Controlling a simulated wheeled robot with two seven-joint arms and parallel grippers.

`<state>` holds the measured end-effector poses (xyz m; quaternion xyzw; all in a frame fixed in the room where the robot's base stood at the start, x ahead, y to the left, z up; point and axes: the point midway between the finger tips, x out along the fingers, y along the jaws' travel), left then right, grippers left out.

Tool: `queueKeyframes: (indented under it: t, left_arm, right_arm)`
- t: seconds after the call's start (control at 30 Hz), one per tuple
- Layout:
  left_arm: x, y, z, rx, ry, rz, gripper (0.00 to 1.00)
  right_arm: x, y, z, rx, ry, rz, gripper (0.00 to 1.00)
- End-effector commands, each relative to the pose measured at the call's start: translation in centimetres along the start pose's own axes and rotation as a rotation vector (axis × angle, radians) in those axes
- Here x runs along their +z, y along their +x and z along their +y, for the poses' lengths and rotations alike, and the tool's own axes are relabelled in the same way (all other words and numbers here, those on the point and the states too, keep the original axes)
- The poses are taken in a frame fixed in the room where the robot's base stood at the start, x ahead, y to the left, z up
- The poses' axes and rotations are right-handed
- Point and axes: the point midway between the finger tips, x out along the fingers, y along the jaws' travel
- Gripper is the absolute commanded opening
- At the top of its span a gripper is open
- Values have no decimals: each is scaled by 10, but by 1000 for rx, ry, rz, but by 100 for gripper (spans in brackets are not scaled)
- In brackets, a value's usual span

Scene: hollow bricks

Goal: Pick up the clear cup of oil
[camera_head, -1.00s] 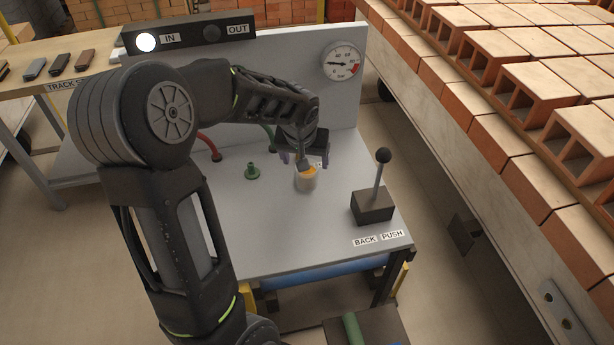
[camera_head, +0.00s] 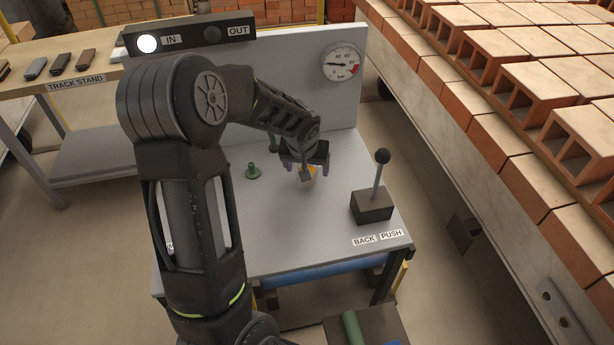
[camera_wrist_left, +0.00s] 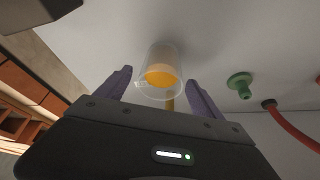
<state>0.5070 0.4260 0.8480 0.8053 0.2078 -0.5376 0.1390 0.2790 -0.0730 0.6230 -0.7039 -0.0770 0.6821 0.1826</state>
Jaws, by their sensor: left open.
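The clear cup of oil (camera_wrist_left: 160,72), with orange-yellow liquid in it, stands on the grey bench top (camera_head: 290,235). In the head view the cup (camera_head: 306,184) is partly hidden by my left gripper (camera_head: 305,172). My left gripper also shows in the left wrist view (camera_wrist_left: 158,88), its two purple fingers apart and pointing toward the cup. The cup is in line with the gap between the fingers, and I see no finger touching it. My right gripper is in neither view.
A black lever with a ball knob (camera_head: 377,185) stands right of the cup. A green fitting (camera_head: 252,170) stands to its left. A panel with a pressure gauge (camera_head: 342,62) rises behind. A red hose (camera_wrist_left: 290,127) shows in the wrist view. Bricks (camera_head: 515,85) lie at right.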

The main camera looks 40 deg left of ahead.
Motion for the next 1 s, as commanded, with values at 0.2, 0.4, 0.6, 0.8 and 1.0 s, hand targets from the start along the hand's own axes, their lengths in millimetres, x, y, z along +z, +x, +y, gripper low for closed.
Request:
queueKeyframes:
  t: [0.2,0.4,0.6,0.8,1.0]
  left_arm:
    - [0,0,0,0,1,0,77]
    - [0,0,0,0,1,-1,73]
    - [0,0,0,0,1,-1,57]
    - [0,0,0,0,1,-1,40]
    - [0,0,0,0,1,-1,24]
  right_arm:
    - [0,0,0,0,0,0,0]
    - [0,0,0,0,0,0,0]
    - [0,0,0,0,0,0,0]
    - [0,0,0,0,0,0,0]
    - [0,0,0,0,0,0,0]
